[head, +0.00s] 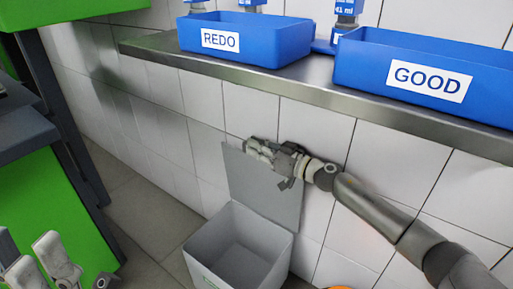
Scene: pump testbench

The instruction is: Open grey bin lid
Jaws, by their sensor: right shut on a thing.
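The grey bin (238,250) stands on the floor against the tiled wall, and its inside shows from above. Its grey lid (262,188) is up, standing roughly upright at the back of the bin near the wall. My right gripper (257,148) is at the lid's top edge, shut on the lid, with the arm reaching in from the right. The gripper hides part of that edge. My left gripper (42,262) shows only in part at the bottom left, away from the bin. I cannot tell whether its fingers are apart or closed.
A steel shelf (300,82) runs along the wall above the bin, carrying blue REDO (245,36) and GOOD (425,70) trays. A green and dark grey structure (62,200) stands at the left. An orange object (338,287) shows at the bottom edge. Floor is clear left of the bin.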

